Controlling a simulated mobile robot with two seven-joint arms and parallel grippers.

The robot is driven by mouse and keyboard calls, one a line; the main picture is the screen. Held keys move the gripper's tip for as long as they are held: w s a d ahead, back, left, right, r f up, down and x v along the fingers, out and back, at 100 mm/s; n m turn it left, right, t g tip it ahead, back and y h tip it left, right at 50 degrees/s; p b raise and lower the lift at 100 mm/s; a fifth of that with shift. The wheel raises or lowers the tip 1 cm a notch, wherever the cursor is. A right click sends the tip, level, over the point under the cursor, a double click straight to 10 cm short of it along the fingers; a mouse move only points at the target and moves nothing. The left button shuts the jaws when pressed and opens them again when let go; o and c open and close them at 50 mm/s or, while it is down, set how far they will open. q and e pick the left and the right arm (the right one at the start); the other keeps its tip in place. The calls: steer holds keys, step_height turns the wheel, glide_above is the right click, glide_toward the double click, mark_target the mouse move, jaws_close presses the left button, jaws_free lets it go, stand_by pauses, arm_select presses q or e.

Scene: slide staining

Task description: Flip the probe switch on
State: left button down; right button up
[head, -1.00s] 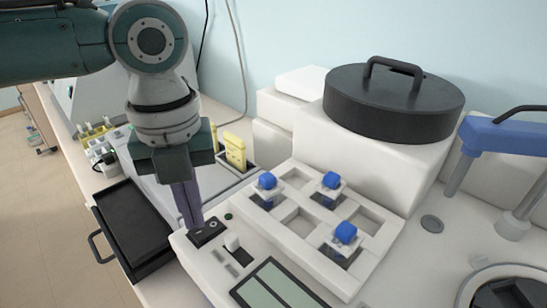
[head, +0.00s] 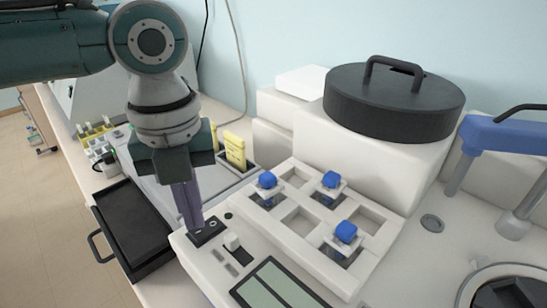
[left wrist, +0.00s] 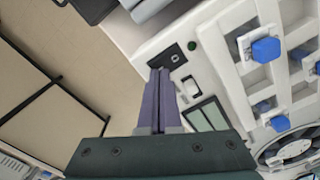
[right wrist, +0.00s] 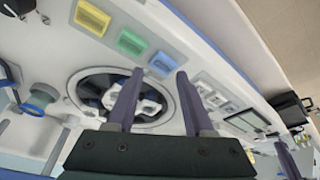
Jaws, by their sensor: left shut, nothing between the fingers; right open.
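The control panel (head: 205,262) at the front of the white station carries a black switch plate (head: 208,231) and, beside it, a white rocker or knob (head: 232,241) with a dark slot by it. No label is readable, so I cannot tell which is the probe switch. My left gripper (head: 196,228) is shut and empty, its tips down at the black plate; contact is unclear. The left wrist view shows the plate (left wrist: 172,57) just beyond the fingertips (left wrist: 160,72) and the white rocker (left wrist: 190,87) to their right. My right gripper (right wrist: 155,80) is open over a round basin.
A green button (head: 228,215) and a display (head: 278,286) flank the switches. A white rack (head: 300,265) holds blue-capped pieces. A black lidded pot (head: 392,103) stands behind. A black open drawer (head: 135,232) lies left of the panel.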

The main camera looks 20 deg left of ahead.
mark_target(198, 232)
arm_select(q)
steer(key=shift+f+b, duration=0.5)
steer(key=shift+f, duration=0.4)
arm_select(e)
steer(key=shift+f, duration=0.55)
arm_select(q)
steer(key=shift+r, duration=0.1)
step_height(198, 232, up, 7)
steer(key=p, duration=0.7)
steer(key=shift+p, duration=0.4)
arm_select(e)
step_height(198, 232, up, 8)
steer(key=shift+f, duration=0.15)
